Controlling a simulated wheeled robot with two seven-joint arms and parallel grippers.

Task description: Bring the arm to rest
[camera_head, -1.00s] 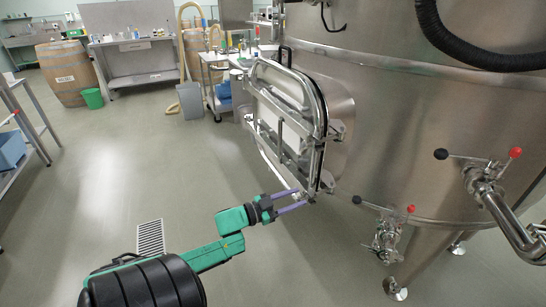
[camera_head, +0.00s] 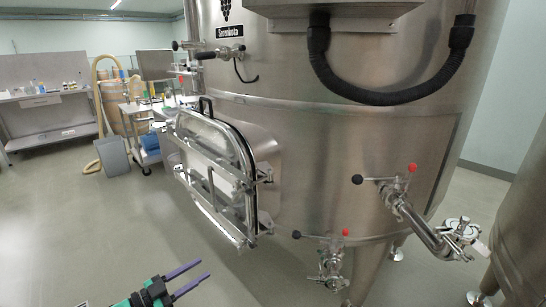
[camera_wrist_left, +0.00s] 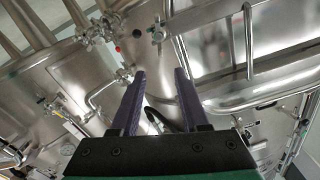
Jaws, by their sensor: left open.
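My left gripper (camera_head: 189,278) reaches in at the bottom of the head view, with two purple fingers apart and nothing between them. It is clear of the steel vat (camera_head: 320,140), in front of and below the vat's manway door (camera_head: 213,165). The door's frame and handle stand at the vat's left side. In the left wrist view the purple fingers (camera_wrist_left: 160,100) are spread and empty, with the steel vat behind them. My right gripper is in neither view.
Valves with red and black knobs (camera_head: 400,200) and a lower valve (camera_head: 330,262) jut from the vat. A second vat (camera_head: 520,240) stands at the right. A work table (camera_head: 50,115) and a cart (camera_head: 140,125) are at the back. The floor at left (camera_head: 80,210) is clear.

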